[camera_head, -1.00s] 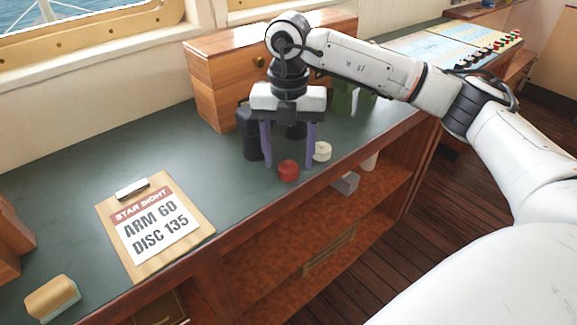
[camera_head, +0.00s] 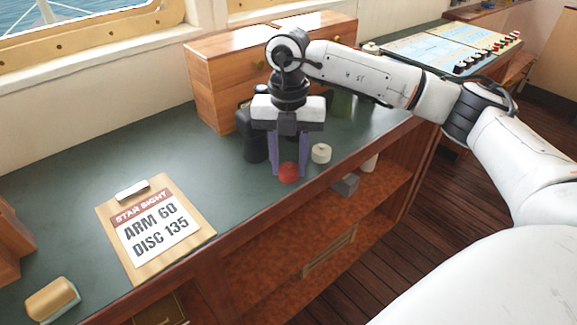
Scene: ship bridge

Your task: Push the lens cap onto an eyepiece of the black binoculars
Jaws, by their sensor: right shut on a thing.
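My right gripper (camera_head: 288,168) points down near the front edge of the green counter. Its two purple fingers are shut on a small red cap (camera_head: 288,174), which sits at or just above the counter top. The black binoculars (camera_head: 251,137) stand upright just behind and left of the gripper. The gripper and hand hide a large part of them, and I cannot make out the eyepieces. A small white cap-like round (camera_head: 321,153) lies on the counter right of the fingers. I cannot tell which round is the lens cap. My left gripper is out of view.
A wooden drawer box (camera_head: 215,85) stands behind the binoculars. A clipboard (camera_head: 190,253) reading "ARM 60 DISC 135" and a tan block (camera_head: 52,299) lie to the left. The counter (camera_head: 100,160) is clear at left.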

